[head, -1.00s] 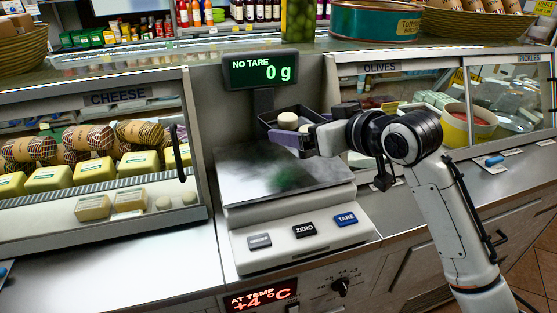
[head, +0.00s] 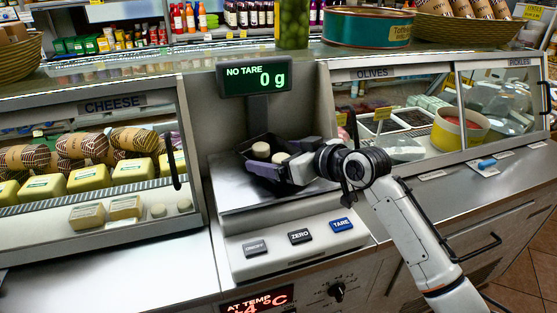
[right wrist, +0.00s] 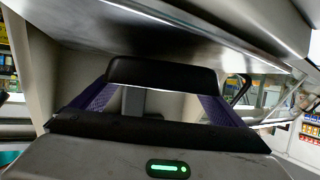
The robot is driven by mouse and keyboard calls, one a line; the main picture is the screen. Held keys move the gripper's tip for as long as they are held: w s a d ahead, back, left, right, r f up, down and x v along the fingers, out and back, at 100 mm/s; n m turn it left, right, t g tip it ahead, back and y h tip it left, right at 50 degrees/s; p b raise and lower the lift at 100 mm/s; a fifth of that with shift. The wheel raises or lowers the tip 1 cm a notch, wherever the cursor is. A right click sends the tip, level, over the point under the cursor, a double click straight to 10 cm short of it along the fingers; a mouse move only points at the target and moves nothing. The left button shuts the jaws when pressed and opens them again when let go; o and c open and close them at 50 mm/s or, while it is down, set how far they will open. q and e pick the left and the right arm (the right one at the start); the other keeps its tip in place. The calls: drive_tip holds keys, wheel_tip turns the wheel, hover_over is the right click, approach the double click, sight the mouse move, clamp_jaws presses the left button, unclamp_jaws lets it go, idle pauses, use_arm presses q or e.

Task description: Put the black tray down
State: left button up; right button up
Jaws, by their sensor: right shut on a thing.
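The black tray (head: 244,153) is a small open tray with two pale round pieces (head: 262,151) in it. My right gripper (head: 274,168), with purple fingers, is shut on the tray at its near right side. The tray is over the back part of the scale's metal plate (head: 232,192), roughly level. I cannot tell whether it touches the plate; the scale display (head: 256,78) reads 0 g, NO TARE. In the right wrist view a dark bar, perhaps the tray's edge (right wrist: 162,74), lies between the purple fingers. My left gripper is not in view.
The scale has ZERO (head: 300,236) and TARE (head: 342,224) buttons in front. A glass cheese case (head: 112,104) stands at the left and an olives case (head: 372,73) at the right. The front counter at the left is clear.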

drive_tip(key=shift+f, duration=0.6)
drive_tip(key=shift+f, duration=0.15)
drive_tip(key=o, duration=0.8)
drive_tip(key=shift+s+d+r, duration=0.1)
drive_tip(key=shift+r, duration=0.1)
drive_tip(key=v, duration=1.1)
drive_tip(key=shift+s+d+r, duration=0.15)
drive_tip(key=shift+s+d, duration=0.05)
